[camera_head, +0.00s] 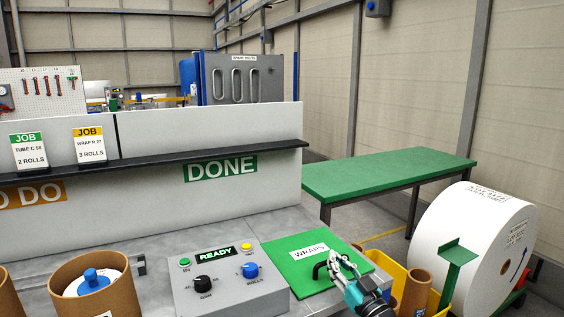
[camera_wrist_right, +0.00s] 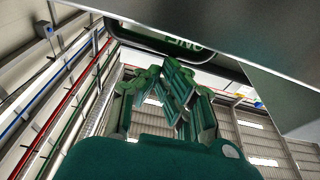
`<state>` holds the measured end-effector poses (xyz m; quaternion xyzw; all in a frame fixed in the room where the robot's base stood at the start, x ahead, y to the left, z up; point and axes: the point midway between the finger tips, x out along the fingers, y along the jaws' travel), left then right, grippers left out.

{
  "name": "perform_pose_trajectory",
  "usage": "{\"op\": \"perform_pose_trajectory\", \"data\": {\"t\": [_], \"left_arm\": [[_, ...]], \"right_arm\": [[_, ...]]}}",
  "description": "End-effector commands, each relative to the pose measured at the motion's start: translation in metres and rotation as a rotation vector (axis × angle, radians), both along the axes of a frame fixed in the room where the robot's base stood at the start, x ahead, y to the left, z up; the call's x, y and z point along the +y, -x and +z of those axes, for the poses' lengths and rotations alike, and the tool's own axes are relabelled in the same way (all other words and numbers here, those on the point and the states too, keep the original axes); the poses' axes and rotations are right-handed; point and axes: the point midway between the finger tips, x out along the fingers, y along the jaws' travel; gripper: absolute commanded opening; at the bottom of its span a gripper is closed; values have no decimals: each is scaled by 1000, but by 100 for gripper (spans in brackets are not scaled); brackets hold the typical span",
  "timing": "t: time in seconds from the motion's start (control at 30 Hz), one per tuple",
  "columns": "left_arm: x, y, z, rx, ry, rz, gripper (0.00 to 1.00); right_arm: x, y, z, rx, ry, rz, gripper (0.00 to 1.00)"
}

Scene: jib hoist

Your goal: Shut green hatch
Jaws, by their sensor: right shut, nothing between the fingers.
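The green hatch (camera_head: 300,277), labelled WRAPS, lies about flat in the grey bench top, right of the control box. I cannot tell whether its edges sit fully flush. Its black handle (camera_head: 319,270) stands near its front right part, partly hidden by my right gripper. My right gripper (camera_head: 338,262) is shut and empty, over the hatch right beside the handle; I cannot tell whether they touch. In the right wrist view the green gripper fingers (camera_wrist_right: 166,88) are close together below a dark looped bar (camera_wrist_right: 135,40). My left gripper is not in view.
The control box (camera_head: 215,292) with knobs and a READY display is left of the hatch. A cardboard tube (camera_head: 415,292), a yellow bin (camera_head: 393,268) and a big white roll (camera_head: 465,245) stand at the right. A green table (camera_head: 390,172) is behind them.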

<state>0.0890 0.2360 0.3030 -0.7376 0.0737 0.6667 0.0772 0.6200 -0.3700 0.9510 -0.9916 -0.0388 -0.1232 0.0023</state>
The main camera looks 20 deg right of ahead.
Motion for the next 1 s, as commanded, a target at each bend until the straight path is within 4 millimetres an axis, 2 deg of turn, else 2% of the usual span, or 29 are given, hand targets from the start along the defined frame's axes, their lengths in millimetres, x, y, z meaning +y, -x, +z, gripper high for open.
{"op": "perform_pose_trajectory", "data": {"t": [0.03, 0.67, 0.77, 1.0], "left_arm": [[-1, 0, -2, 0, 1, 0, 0], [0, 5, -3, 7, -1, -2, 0], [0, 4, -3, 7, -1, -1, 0], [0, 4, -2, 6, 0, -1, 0]], "right_arm": [[2, 0, -21, 45, 0, 1, 0], [3, 3, -23, 45, -2, 2, 0], [2, 14, -25, 44, -2, 2, 0], [-2, 63, -26, 22, 0, 1, 0]]}}
